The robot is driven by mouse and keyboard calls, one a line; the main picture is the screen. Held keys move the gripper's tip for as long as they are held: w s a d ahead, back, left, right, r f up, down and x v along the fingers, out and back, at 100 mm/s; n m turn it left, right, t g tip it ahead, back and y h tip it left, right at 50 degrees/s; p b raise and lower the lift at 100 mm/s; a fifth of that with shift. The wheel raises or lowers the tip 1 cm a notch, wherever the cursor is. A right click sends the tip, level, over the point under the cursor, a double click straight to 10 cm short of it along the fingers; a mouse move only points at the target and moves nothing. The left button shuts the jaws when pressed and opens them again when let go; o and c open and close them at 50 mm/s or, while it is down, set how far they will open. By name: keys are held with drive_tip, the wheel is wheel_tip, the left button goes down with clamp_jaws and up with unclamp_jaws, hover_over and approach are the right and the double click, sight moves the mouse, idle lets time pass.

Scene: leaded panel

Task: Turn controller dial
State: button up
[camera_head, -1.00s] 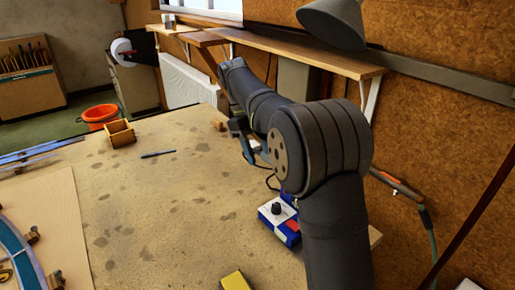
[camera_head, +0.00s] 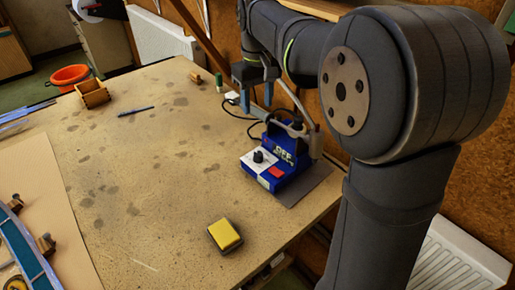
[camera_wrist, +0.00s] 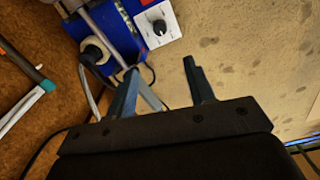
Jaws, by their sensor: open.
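The blue controller box (camera_head: 283,163) stands on a grey mat near the right edge of the bench. Its white front panel carries a black dial (camera_head: 259,156) and a red switch sits beside it. In the wrist view the dial (camera_wrist: 160,27) shows at the top, on the white panel of the blue box (camera_wrist: 120,30). My gripper (camera_head: 257,98) is open and empty, above and behind the box, its fingers pointing down. In the wrist view my fingertips (camera_wrist: 160,70) are apart, short of the dial and touching nothing that I can make out.
A soldering iron in a metal holder (camera_head: 300,102) rises beside the box, close to my gripper, with a black cable behind. A yellow sponge (camera_head: 225,234) lies in front. The bench middle is clear.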

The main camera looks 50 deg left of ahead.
sight(258, 153)
wheel_tip(258, 153, down, 18)
drive_tip(key=shift+d+r, duration=0.1)
drive_tip(key=shift+r, duration=0.15)
idle(0.4)
drive_tip(key=c, duration=1)
